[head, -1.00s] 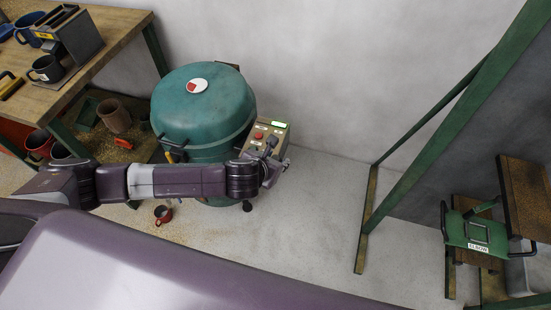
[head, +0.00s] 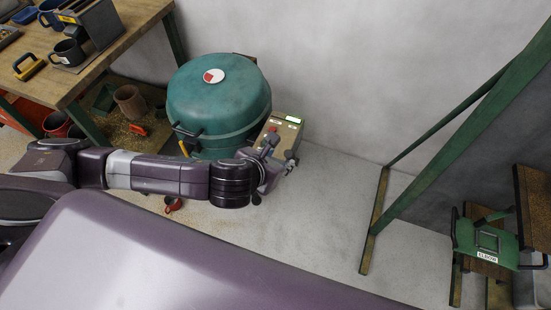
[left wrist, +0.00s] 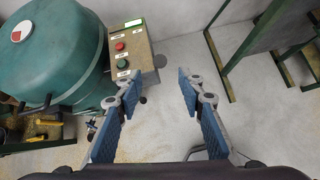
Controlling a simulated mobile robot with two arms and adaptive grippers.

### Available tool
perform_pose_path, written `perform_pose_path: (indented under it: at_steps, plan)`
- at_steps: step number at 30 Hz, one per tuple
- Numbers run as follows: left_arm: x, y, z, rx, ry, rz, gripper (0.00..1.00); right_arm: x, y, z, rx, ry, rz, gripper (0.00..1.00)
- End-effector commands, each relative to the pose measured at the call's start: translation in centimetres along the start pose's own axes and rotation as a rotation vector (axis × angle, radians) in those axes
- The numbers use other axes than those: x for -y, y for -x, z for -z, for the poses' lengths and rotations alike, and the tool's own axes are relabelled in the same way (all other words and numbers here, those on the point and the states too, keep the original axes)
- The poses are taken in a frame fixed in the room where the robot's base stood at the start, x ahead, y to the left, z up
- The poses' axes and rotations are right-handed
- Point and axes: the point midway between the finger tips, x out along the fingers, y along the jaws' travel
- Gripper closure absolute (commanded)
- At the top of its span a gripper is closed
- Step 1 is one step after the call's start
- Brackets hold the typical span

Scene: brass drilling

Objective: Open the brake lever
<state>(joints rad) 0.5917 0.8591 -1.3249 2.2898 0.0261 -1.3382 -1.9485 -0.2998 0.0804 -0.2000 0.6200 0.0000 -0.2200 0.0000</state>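A teal drum-shaped machine (head: 218,95) with a domed lid stands by the wall; it also shows in the left wrist view (left wrist: 50,50). A black bar handle (head: 186,131) is on its front, with a small yellow part (head: 183,149) below it. I cannot tell for certain which part is the brake lever. A control box (head: 277,130) with a red and a green button (left wrist: 122,64) is at the drum's right. My left gripper (left wrist: 158,82) is open and empty, in front of and to the right of the control box. My right gripper is not in view.
A wooden workbench (head: 125,40) with mugs stands at the left, with pots below. A small red object (head: 172,205) lies on the floor near my left arm. The middle floor is clear.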

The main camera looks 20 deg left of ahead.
Motion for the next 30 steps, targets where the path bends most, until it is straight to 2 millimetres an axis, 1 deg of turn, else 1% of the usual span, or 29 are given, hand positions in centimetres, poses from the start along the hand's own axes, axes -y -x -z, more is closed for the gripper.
perform_pose_path:
  at_steps: [1,3,7,25,28,29,30]
  plan:
    - [0.0,0.6,0.0,0.0,0.0,0.001,0.64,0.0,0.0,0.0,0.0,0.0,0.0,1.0]
    - [0.0,1.2,0.0,0.0,0.0,0.001,0.64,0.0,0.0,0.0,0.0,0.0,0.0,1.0]
    - [0.0,1.9,0.0,0.0,0.0,0.0,0.64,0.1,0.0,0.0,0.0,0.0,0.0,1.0]
    - [0.1,2.0,0.0,-0.001,0.01,0.003,0.64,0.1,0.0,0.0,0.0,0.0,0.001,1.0]
    - [1.2,2.1,0.1,-0.004,0.094,0.022,0.64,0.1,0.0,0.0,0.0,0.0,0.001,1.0]
    - [1.7,2.3,0.1,-0.007,0.142,0.032,0.64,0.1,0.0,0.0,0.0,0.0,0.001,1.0]
    - [2.6,2.5,0.1,-0.013,0.225,0.047,0.64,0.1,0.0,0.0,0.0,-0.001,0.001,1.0]
